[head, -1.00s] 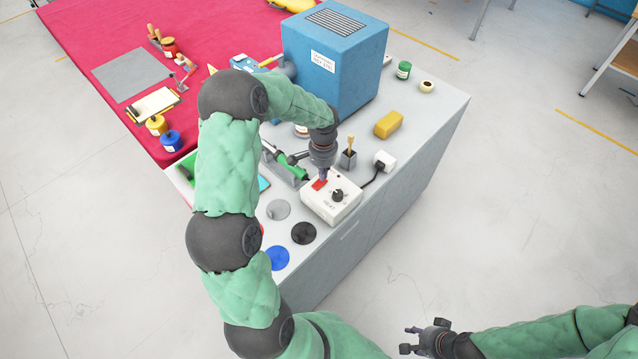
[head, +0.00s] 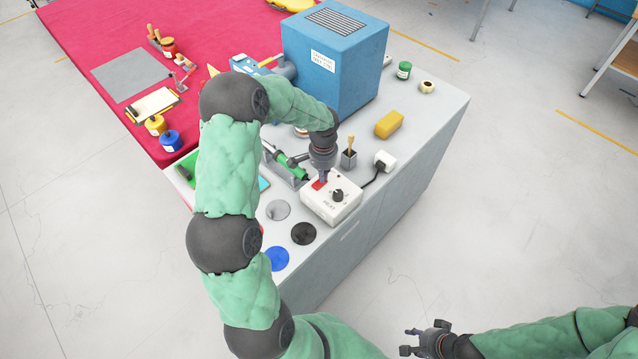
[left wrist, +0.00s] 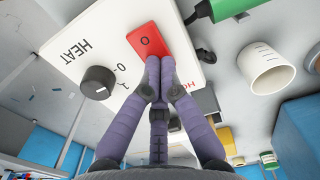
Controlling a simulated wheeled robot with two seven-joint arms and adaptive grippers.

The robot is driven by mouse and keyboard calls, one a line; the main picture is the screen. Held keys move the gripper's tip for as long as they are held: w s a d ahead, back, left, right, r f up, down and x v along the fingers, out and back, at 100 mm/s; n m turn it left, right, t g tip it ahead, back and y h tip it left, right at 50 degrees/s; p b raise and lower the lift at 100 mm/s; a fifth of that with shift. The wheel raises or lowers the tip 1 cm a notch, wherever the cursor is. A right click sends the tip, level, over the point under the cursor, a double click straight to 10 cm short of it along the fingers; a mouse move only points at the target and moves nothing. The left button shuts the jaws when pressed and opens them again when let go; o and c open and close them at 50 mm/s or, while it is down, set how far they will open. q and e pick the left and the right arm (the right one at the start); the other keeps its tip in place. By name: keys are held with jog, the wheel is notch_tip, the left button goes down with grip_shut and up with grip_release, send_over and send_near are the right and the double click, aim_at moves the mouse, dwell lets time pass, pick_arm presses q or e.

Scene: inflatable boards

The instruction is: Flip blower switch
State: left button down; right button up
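A white control box (head: 345,210) stands near the right part of the grey worktop. It carries a black knob (head: 337,195) and a red rocker switch (head: 318,185). In the left wrist view the red switch (left wrist: 146,36) shows a circle mark, and the knob (left wrist: 97,83) sits beside the word HEAT. My left gripper (head: 322,179) points down at the switch. Its fingertips (left wrist: 160,63) are together, empty, and at the switch's near edge; I cannot tell whether they press on it. My right gripper (head: 408,340) is open and empty, away from the worktop.
A large blue box with a grille (head: 340,70) stands behind. A green-handled tool (head: 288,166) lies on a holder left of the control box. A small brush pot (head: 348,158), a white plug (head: 385,160) and a yellow block (head: 388,124) are close by. Round discs (head: 303,233) lie in front.

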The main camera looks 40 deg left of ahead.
pick_arm(q)
jog(key=shift+r+p, duration=2.4)
jog(key=shift+r, duration=1.1)
